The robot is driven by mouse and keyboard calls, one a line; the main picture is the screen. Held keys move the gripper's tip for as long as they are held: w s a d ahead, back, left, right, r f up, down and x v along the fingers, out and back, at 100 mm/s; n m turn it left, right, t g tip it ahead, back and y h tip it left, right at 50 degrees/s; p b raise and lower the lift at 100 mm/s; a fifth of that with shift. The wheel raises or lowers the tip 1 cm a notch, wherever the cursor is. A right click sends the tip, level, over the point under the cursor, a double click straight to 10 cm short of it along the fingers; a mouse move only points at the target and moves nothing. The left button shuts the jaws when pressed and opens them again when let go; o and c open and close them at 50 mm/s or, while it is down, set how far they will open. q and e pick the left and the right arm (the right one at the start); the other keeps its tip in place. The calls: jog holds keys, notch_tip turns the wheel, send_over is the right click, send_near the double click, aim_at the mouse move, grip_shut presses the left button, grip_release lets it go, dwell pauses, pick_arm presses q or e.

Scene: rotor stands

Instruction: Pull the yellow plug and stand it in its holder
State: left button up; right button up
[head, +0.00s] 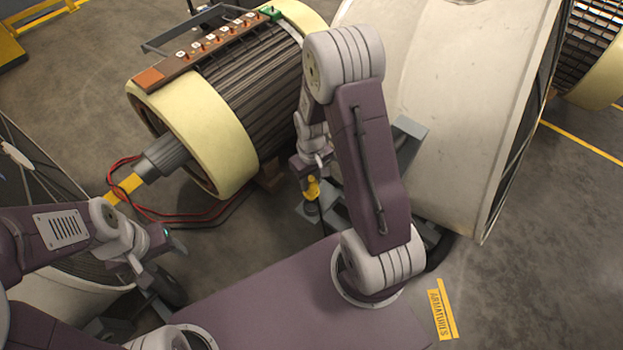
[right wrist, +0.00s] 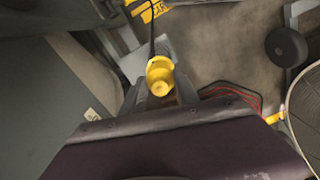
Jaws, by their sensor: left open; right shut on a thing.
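The yellow plug (head: 312,187) is upright between the fingers of my right gripper (head: 311,180), low beside the white rotor. In the right wrist view the yellow plug (right wrist: 160,78) sits between the shut jaws, with a dark cable running up from its far end. A dark round cup-like part (head: 311,208) is directly below the plug in the head view. I cannot tell whether the plug touches it, or whether it is the holder. My left gripper (head: 176,250) is open and empty at the lower left, apart from the plug.
A rotor with cream end rings (head: 205,125) stands at the back left, with red and black cables (head: 165,215) hanging near its shaft. A large white rotor (head: 450,90) stands close to my right arm. Open floor with an "ARMATURES" label (head: 441,313) lies at lower right.

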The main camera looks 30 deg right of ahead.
jog(key=shift+f+b, duration=2.35)
jog(key=shift+f, duration=0.05)
jog(key=shift+r+p, duration=0.3)
jog(key=shift+f, duration=0.15)
jog(key=shift+f, duration=0.4)
jog(key=shift+f+b, duration=0.2)
jog(key=shift+b, duration=0.1)
jog(key=shift+f, duration=0.35)
jog(key=shift+f, duration=0.15)
